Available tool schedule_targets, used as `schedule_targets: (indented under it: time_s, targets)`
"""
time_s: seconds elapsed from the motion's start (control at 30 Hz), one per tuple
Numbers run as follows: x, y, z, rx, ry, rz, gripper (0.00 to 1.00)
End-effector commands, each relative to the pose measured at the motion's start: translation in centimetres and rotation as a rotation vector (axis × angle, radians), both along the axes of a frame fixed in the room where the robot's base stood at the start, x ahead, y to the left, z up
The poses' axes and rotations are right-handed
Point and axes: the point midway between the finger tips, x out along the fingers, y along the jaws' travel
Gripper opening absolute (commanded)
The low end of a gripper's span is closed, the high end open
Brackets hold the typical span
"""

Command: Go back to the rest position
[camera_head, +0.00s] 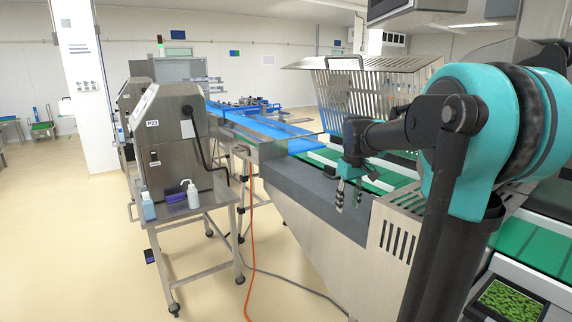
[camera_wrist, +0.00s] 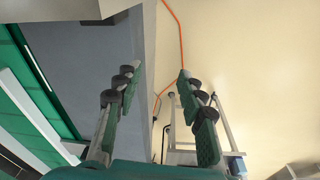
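My gripper (camera_head: 348,194) hangs over the grey edge of the machine in the head view, fingers pointing down. In the wrist view, its two green-and-black fingers (camera_wrist: 160,85) are spread wide apart. Nothing is between them, so it is open and empty. Below the fingers lie the machine's grey side surface (camera_wrist: 90,60) and the pale floor (camera_wrist: 235,60). My teal and dark arm reaches in from the right of the head view.
The green conveyor (camera_head: 385,178) and a raised slotted metal guard (camera_head: 350,85) are close to my gripper. A steel cart (camera_head: 190,222) with a control box (camera_head: 170,135) and bottles stands at left. An orange cable (camera_head: 251,260) runs along the floor. The left floor is mostly clear.

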Motion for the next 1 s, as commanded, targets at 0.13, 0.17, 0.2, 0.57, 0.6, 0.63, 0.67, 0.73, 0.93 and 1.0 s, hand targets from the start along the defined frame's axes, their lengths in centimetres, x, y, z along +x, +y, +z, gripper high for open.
schedule_targets:
  time_s: [0.13, 0.17, 0.2, 0.57, 0.6, 0.63, 0.67, 0.73, 0.93, 1.0]
  targets:
    - [-5.3, 0.3, -5.2, 0.016, -0.061, -0.096, 0.40]
    - [-6.7, 0.3, -6.6, 0.021, -0.079, -0.121, 0.40]
    - [-8.6, 0.4, -8.4, 0.028, -0.100, -0.156, 0.40]
    - [-21.3, 0.8, -18.9, 0.095, -0.234, -0.368, 0.40]
    - [-21.8, 0.9, -19.2, 0.098, -0.238, -0.375, 0.40]
    - [-22.0, 0.9, -19.4, 0.099, -0.241, -0.379, 0.40]
    - [-22.1, 0.9, -19.5, 0.101, -0.243, -0.382, 0.40]
    - [-22.3, 0.9, -19.6, 0.102, -0.245, -0.385, 0.40]
    - [-22.2, 0.9, -19.6, 0.101, -0.244, -0.384, 0.40]
    - [-22.2, 0.9, -19.6, 0.101, -0.244, -0.384, 0.40]
